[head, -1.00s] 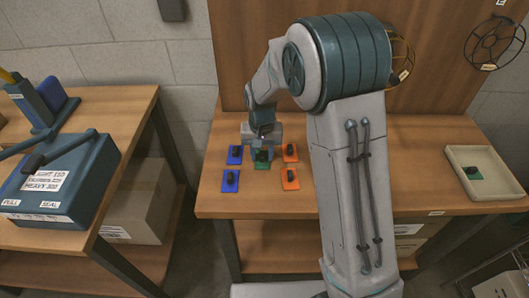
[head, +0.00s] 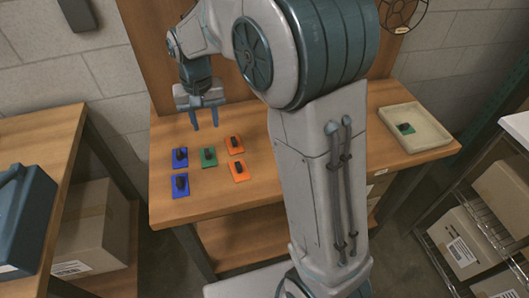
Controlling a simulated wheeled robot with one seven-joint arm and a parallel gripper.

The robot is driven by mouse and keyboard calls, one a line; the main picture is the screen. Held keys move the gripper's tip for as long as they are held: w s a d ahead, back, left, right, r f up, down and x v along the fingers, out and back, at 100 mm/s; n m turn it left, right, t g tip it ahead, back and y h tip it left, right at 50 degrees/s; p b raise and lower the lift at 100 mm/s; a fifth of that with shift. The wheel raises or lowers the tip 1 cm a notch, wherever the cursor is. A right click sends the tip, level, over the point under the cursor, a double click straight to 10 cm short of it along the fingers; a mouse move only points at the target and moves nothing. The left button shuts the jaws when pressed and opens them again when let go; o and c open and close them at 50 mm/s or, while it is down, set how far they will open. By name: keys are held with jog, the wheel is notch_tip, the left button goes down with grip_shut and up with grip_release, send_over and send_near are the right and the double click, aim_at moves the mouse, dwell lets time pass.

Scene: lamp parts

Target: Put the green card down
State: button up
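The green card (head: 208,157) lies flat on the wooden bench, with a dark knob on top. It sits between two blue cards (head: 181,157) on its left and two orange cards (head: 234,144) on its right. My gripper (head: 205,121) points down above and behind the green card, apart from it. Its two fingers are spread with nothing between them. A second green card (head: 405,128) lies in the pale tray (head: 437,140) on the right of the bench.
The wooden bench (head: 265,185) is bare around the cards and in front of them. My arm hides the bench middle. A side table (head: 37,135) with a blue case (head: 24,218) stands left. A shelf with boxes (head: 462,243) stands right.

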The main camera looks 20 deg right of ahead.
jog(key=s+d+r+t, duration=0.1)
jog(key=s+d, duration=0.5)
jog(key=s, duration=0.4)
jog(key=s+d+r+t, duration=0.1)
jog(key=s+d, duration=0.5)
jog(key=s, duration=0.4)
jog(key=shift+s+d+t, duration=0.25)
jog(key=shift+s+t, duration=0.05)
jog(key=shift+s, duration=0.05)
jog(key=shift+o, duration=0.2)
jog(key=shift+r, duration=0.1)
